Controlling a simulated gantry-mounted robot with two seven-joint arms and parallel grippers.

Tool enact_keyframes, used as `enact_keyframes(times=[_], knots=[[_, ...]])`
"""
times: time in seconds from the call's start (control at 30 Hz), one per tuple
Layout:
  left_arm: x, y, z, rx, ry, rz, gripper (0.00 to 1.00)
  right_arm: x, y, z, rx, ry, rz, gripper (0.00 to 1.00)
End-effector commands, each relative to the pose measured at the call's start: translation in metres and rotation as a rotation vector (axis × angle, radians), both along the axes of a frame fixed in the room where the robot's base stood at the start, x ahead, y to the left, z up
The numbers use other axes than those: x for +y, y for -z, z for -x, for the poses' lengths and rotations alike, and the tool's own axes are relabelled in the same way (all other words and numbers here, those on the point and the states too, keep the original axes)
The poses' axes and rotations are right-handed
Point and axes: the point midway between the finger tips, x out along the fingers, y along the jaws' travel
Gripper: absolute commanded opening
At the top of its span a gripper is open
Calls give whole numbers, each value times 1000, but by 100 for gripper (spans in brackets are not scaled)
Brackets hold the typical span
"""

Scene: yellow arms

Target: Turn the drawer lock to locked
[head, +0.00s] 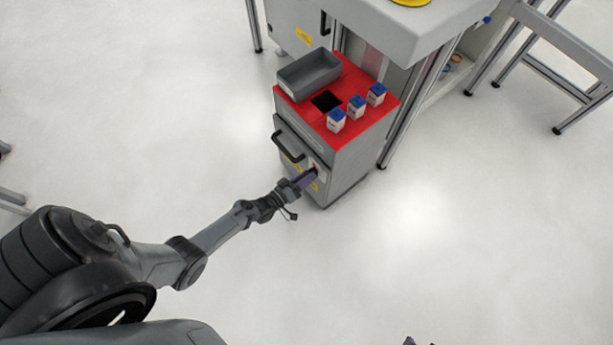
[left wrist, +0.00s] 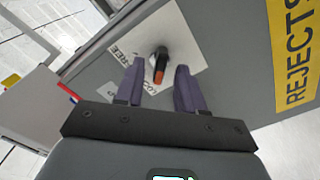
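The drawer lock is a black knob with an orange-red tip (left wrist: 160,64) on a white plate (left wrist: 180,38) marked FREE, with a second label partly hidden. The plate sits on the grey cabinet front; it also shows in the head view (head: 318,167). The orange tip points down in the left wrist view, toward my gripper. My left gripper (left wrist: 160,72) has two purple fingers, open, one on each side of the knob with visible gaps. In the head view it reaches the cabinet front (head: 304,181). Small dark parts (head: 410,341) at the bottom edge may be my right gripper.
The drawer's black handle (head: 288,146) is left of the lock. A yellow REJECTS label (left wrist: 294,50) is on the front. The red cabinet top (head: 350,82) carries a grey bin (head: 308,74) and three small blue-and-white boxes (head: 356,106). The floor around is clear.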

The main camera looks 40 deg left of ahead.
Motion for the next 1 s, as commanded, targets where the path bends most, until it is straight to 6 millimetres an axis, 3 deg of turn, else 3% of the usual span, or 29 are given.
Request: enact_keyframes(times=[0.6,1.0], knots=[[12,-1,91,3,0,0,38,-2,-30,0,0,-6,9,43],[14,0,103,1,1,0,38,-2,-32,0,0,-5,8,43]])
